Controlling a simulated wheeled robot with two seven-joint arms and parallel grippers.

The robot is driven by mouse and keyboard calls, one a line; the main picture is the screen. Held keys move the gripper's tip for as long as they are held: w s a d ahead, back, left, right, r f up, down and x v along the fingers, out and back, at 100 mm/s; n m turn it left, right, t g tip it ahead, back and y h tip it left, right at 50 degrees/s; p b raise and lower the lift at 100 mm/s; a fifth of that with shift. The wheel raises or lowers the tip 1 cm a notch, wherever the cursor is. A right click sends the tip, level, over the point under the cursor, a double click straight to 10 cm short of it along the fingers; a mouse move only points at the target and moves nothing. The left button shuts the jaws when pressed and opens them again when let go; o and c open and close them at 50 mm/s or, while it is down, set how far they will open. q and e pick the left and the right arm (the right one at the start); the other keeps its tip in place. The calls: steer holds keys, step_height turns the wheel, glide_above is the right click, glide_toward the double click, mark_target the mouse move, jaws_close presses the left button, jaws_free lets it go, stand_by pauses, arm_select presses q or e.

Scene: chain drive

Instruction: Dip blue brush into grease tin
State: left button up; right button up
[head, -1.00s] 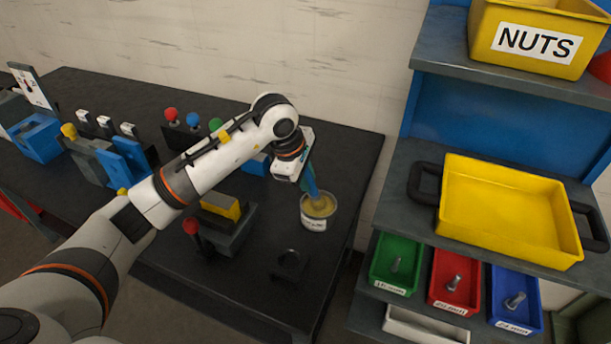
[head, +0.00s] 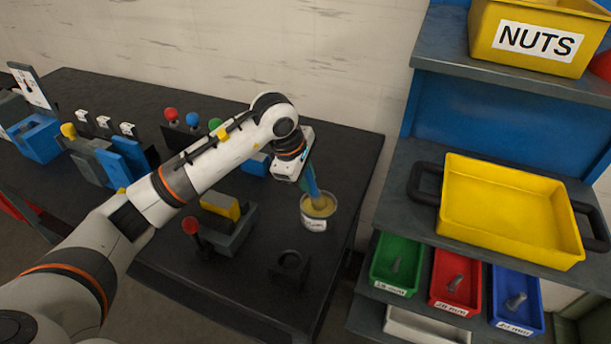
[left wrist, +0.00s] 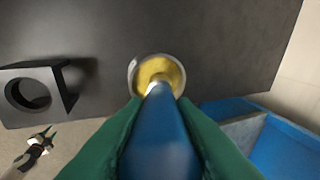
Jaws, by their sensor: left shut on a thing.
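The blue brush (head: 313,185) is held by my left gripper (head: 308,178), which is shut on its handle. In the left wrist view the blue handle (left wrist: 158,135) lies between the green fingers and points toward the tin. The grease tin (head: 314,224) stands on the dark table with yellow grease inside; it also shows in the left wrist view (left wrist: 134,78). The brush's lower end is at the tin's mouth, over or in the grease. How deep the bristles sit is hard to tell. My right gripper is not in view.
A black holder with a ring opening (head: 290,268) stands in front of the tin. A grey fixture with a yellow block (head: 220,206) and red-knobbed lever is to the left. Shelves with a yellow tray (head: 512,212) and small bins stand at right.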

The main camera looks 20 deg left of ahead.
arm_select(q)
steer(key=shift+f, duration=0.15)
steer(key=shift+r+p, duration=0.55)
steer(key=shift+r, duration=0.4)
steer(key=shift+r+p, duration=1.2)
steer(key=shift+r, duration=1.45)
